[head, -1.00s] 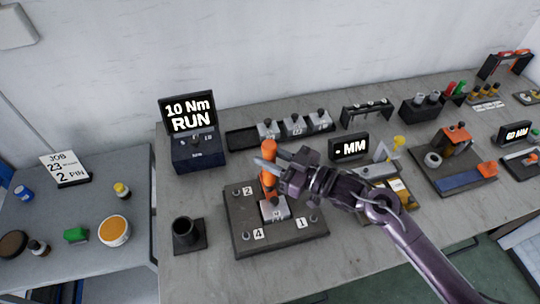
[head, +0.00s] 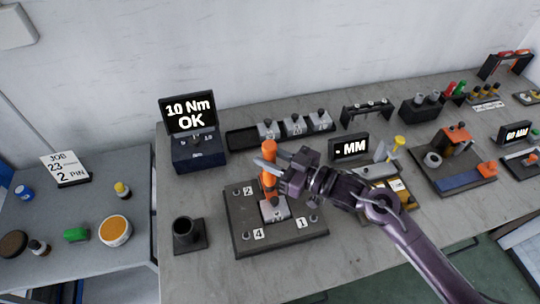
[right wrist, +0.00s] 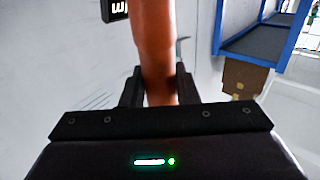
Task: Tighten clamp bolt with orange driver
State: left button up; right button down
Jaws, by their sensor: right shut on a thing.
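The orange driver (head: 269,184) stands roughly upright over the metal block (head: 275,209) on the dark clamp plate (head: 290,236). My right gripper (head: 268,166) is shut on the driver's upper part. In the right wrist view the orange handle (right wrist: 153,50) runs between the two dark fingers. The driver's tip and the bolt under it are hidden or too small to make out. The torque display (head: 190,114) behind reads "10 Nm OK". My left gripper is not in view.
Numbered labels and small bolts sit around the plate. A dark cup (head: 187,234) stands left of it. A "- MM" display (head: 349,147) and a fixture with a yellow knob (head: 398,142) are close to my right arm. A black tray (head: 242,139) lies behind.

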aim_at(270, 144)
jog(key=shift+r+p, duration=2.1)
jog(key=shift+r, duration=0.45)
jog(key=shift+w, duration=0.1)
